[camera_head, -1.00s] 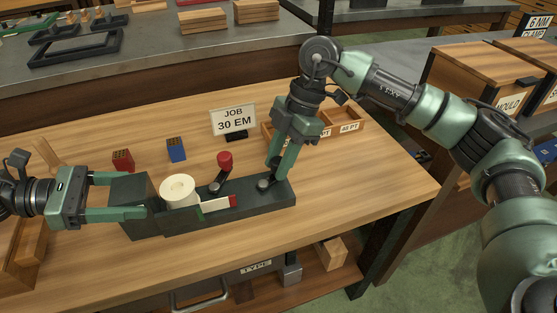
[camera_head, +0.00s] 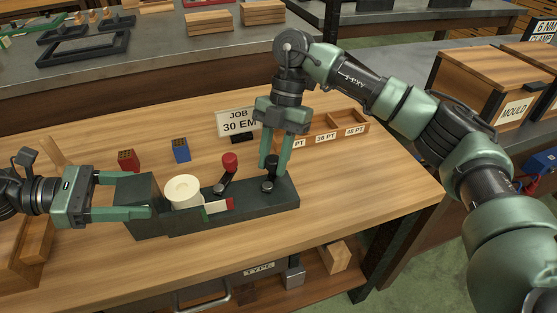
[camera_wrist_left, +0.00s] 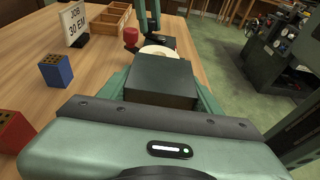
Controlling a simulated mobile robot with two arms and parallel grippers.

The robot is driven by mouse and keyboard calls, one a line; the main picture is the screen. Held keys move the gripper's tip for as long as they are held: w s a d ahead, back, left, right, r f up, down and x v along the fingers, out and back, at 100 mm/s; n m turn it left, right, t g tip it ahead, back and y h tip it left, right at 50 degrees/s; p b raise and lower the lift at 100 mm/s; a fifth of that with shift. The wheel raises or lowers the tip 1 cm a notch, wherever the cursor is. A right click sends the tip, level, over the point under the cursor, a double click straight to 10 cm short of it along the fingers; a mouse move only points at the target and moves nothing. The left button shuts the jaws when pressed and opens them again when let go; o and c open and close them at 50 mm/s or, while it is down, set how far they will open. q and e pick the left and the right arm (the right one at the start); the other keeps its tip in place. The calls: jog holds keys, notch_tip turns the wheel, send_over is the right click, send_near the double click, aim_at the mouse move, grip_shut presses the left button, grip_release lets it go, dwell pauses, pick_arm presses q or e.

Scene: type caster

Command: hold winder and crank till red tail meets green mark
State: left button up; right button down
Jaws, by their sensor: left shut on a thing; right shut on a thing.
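The winder is a long dark base (camera_head: 250,200) with a block (camera_head: 133,188) at its left end, lying on the wooden bench. My left gripper (camera_head: 137,193) is shut on this block, which also fills the left wrist view (camera_wrist_left: 160,82). A cream roll (camera_head: 184,191) sits beside the block. A short white strip runs right from the roll to its red tail (camera_head: 230,204). A small green mark (camera_head: 206,211) shows near the roll, left of the red tail and apart from it. My right gripper (camera_head: 271,172) points down, shut on the black crank handle (camera_head: 270,186).
A red-knobbed lever (camera_head: 230,162) stands on the winder behind the strip. Behind are a red block (camera_head: 126,160), a blue block (camera_head: 181,150), the JOB 30 EM sign (camera_head: 238,122) and a labelled wooden tray (camera_head: 350,125). Bare bench lies right of the winder.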

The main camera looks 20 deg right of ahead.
jog(key=n, duration=0.1)
jog(key=a+n+h, duration=0.1)
jog(key=n, duration=0.1)
jog(key=a+n+g, duration=0.1)
jog(key=shift+w+n+h, duration=0.3)
jog(key=shift+w+n, duration=0.05)
jog(key=shift+n, duration=0.05)
jog(key=n, duration=0.1)
jog(key=a+n+h, duration=0.1)
jog(key=n, duration=0.2)
jog(key=shift+a+n+g+h, duration=0.3)
jog(key=shift+a, duration=0.1)
jog(key=n, duration=0.1)
jog(key=a+n+h, duration=0.1)
jog(key=n, duration=0.2)
jog(key=shift+s+a+h, duration=0.3)
jog(key=shift+s+h, duration=0.1)
jog(key=shift+s+a+n+t+h, duration=0.15)
jog(key=shift+s+a+n+h, duration=0.05)
jog(key=shift+n, duration=0.55)
jog(key=shift+s+a+n+t+h, duration=0.2)
jog(key=shift+n, duration=0.6)
jog(key=shift+s+a+n+t+h, duration=0.15)
jog(key=shift+s+a+n+h, duration=0.05)
jog(key=shift+n, duration=0.55)
jog(key=c, duration=1.1)
grip_release()
jog(key=shift+o, duration=0.2)
jog(key=v, duration=1.2)
